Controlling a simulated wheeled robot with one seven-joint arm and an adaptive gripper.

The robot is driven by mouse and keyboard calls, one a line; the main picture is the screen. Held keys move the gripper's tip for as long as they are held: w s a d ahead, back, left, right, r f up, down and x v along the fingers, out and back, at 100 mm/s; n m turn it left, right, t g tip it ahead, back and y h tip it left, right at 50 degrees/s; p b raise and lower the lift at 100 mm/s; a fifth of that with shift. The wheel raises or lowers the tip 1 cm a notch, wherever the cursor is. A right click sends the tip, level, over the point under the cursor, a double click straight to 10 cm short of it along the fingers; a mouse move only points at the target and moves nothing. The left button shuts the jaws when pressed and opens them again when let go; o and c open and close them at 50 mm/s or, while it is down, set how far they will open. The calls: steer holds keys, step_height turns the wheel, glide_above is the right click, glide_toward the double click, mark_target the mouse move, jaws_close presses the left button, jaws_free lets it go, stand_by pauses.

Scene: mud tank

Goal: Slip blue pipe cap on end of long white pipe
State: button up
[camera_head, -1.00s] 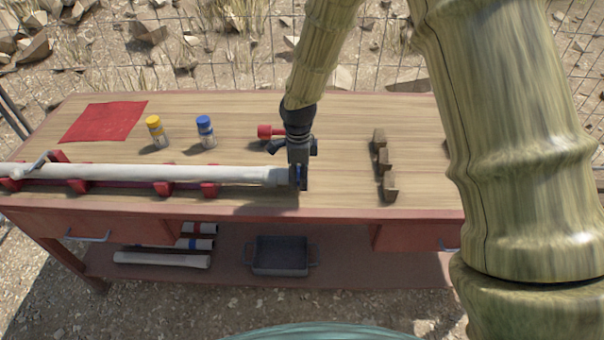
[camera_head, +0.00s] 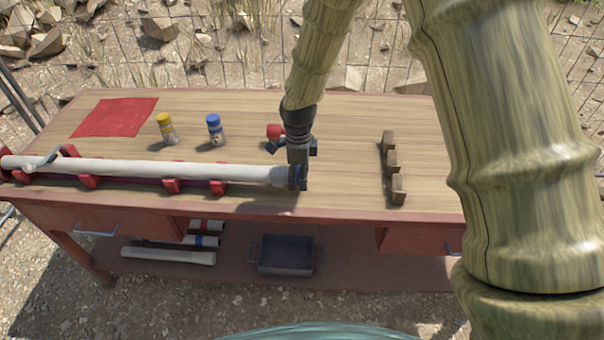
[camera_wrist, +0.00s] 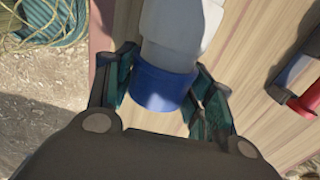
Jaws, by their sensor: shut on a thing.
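The long white pipe (camera_head: 180,171) lies along the front of the workbench in red holders, its wider right end at my gripper (camera_head: 298,182). In the wrist view the blue pipe cap (camera_wrist: 160,88) sits between the two fingers of my gripper (camera_wrist: 163,92), which is shut on it. The cap is at the end of the white pipe (camera_wrist: 178,32), in line with it and touching or over its rim. How far the pipe reaches inside the cap is hidden. In the head view the cap is mostly hidden by my gripper.
Brown blocks (camera_head: 397,190) stand to the right. A grey bin (camera_head: 286,255) and spare pipes (camera_head: 170,256) lie on the lower shelf.

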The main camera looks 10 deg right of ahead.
steer(key=o, duration=0.9)
step_height(320, 180, up, 12)
steer(key=shift+f, duration=0.1)
